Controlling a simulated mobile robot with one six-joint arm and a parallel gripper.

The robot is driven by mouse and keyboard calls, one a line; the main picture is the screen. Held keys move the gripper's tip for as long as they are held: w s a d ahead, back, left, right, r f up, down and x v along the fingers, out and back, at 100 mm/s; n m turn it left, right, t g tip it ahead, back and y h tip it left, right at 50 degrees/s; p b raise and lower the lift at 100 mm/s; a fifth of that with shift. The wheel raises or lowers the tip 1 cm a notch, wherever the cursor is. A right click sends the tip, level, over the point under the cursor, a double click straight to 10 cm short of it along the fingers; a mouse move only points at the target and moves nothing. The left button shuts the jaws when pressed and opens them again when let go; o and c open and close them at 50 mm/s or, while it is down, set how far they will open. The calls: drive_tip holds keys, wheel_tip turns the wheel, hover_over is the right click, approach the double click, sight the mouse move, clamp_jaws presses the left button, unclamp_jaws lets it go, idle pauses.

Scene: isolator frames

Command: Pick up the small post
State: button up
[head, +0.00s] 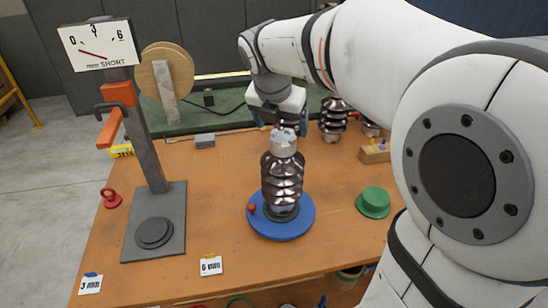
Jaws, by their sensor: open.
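A dark brown ribbed post (282,180) with a grey metal cap stands upright on a round blue base (292,228) in the middle of the bench. Another brown ribbed post (332,115) with metal ends stands farther back to the right. Part of a further metal-ended piece (371,129) shows at the right, mostly hidden by my arm. I cannot tell for sure which is the small post. My gripper (280,122) is open and points down just above or behind the cap of the middle post. Its fingertips are partly hidden, and I see nothing held.
A grey gauge stand (150,170) with a dial (98,45) and orange lever stands at left. A green hat-shaped piece (373,202), a wooden block (375,153), a red ringed weight (111,198) and number cards (210,266) lie on the orange bench (190,215). Clear bench lies left of the blue base.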

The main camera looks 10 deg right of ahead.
sight(283, 134)
drive_tip(key=x, duration=0.5)
drive_tip(key=shift+w+f+p, duration=0.1)
drive_tip(key=shift+f+p, duration=0.2)
drive_tip(key=shift+p, duration=0.1)
clamp_jaws()
drive_tip(key=shift+w+r, duration=0.1)
drive_tip(key=shift+r, duration=0.2)
idle(0.5)
